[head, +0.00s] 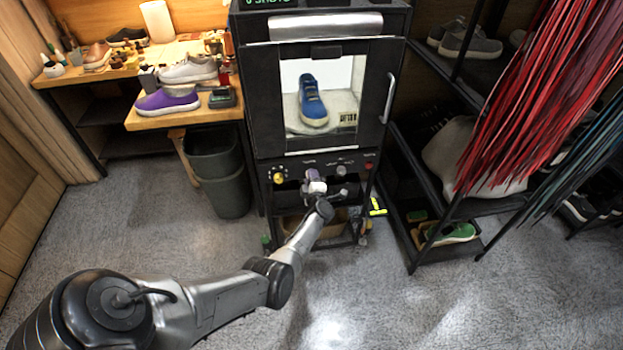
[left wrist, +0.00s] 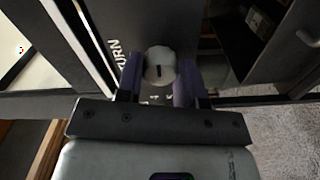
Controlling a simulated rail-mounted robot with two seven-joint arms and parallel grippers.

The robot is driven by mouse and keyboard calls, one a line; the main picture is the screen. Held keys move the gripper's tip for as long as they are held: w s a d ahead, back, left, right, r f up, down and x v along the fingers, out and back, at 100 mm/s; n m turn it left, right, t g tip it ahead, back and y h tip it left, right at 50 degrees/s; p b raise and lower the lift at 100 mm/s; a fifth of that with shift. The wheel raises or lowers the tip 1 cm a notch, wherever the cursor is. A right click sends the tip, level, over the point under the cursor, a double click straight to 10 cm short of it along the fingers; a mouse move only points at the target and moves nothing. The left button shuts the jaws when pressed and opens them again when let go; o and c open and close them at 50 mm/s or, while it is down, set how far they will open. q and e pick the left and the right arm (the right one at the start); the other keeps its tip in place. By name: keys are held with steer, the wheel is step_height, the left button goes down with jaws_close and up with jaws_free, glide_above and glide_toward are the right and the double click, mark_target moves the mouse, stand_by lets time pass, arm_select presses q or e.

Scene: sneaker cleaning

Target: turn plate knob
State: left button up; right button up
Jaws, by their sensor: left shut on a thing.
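The cleaning machine (head: 250,110) stands in the middle of the head view, with a row of knobs on the panel below its window. My left gripper (head: 313,183) is at this panel, between a yellow knob (head: 278,178) and a grey knob (head: 341,170). In the left wrist view, a pale round knob (left wrist: 159,62) with a short dark mark sits between the two purple fingers, beside the lettering "TURN". My left gripper (left wrist: 160,76) is shut on this knob. The rest of the lettering is hidden. My right gripper is not in view.
A blue sneaker (head: 313,100) stands inside the machine behind its window. A red knob (head: 368,165) is at the panel's right end. A dark bin (head: 218,175) stands left of the machine, and a shoe rack (head: 440,195) stands at right. The floor in front is clear.

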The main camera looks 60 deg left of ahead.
arm_select(q)
steer(key=o, duration=0.9)
steer(key=shift+d, duration=0.1)
steer(key=shift+p+v, duration=2.6)
steer(key=shift+v, duration=4.25)
